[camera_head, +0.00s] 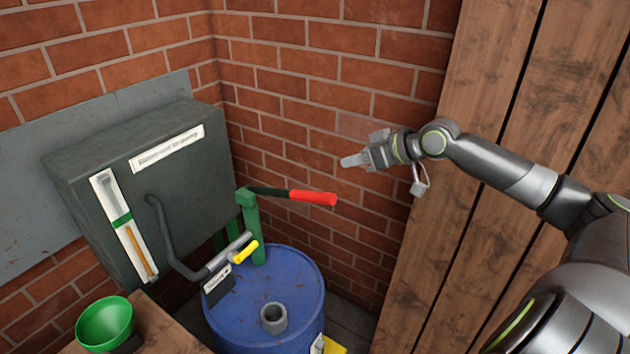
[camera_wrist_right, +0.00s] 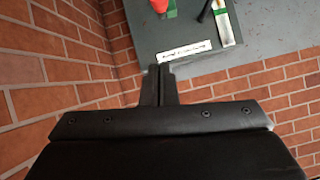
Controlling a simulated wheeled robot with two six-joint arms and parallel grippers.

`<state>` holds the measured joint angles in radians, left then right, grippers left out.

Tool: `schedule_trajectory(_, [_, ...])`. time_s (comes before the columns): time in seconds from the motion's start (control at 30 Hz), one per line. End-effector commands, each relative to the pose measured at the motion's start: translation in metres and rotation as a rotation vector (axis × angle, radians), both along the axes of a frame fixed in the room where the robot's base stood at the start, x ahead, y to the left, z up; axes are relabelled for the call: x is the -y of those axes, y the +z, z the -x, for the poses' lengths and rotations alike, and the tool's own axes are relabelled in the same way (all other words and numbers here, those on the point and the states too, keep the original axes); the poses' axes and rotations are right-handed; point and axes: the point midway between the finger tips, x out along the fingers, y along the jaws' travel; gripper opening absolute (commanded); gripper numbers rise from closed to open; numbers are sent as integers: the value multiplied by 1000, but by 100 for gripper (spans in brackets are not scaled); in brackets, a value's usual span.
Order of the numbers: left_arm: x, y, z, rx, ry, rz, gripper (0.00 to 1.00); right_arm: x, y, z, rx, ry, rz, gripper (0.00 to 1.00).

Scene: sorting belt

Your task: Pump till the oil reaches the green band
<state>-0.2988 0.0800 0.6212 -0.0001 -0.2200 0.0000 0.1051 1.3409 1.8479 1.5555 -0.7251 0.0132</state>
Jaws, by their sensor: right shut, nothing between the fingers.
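The pump's green post (camera_head: 251,225) stands at the blue drum (camera_head: 265,300). Its lever has a red grip (camera_head: 313,197) pointing right, roughly level. The sight gauge (camera_head: 106,190) on the grey tank has a green band (camera_head: 122,220). An amber oil column (camera_head: 141,255) stands below the band, its top close to the band's lower edge. My right gripper (camera_head: 345,162) is shut and empty, above and right of the red grip, apart from it. In the right wrist view its closed fingers (camera_wrist_right: 157,75) show, with the red grip (camera_wrist_right: 158,5) at the top edge. My left gripper is out of view.
The grey tank (camera_head: 80,165) is on the brick wall at the left. A bent hose (camera_head: 165,235) runs from it toward a yellow-handled valve (camera_head: 246,252). A green funnel (camera_head: 104,322) is at lower left. Wooden planks (camera_head: 500,80) stand behind my right arm.

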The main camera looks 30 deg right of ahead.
Motion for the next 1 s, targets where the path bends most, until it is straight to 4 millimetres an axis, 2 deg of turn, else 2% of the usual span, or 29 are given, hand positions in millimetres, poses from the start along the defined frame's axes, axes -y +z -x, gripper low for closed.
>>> schedule_trajectory(0.53, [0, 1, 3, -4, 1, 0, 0, -5, 3, -1, 1, 11, -4, 0])
schedule_trajectory(1.0, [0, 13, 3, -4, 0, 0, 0, -20, -17, -32, 1, 11, -5, 0])
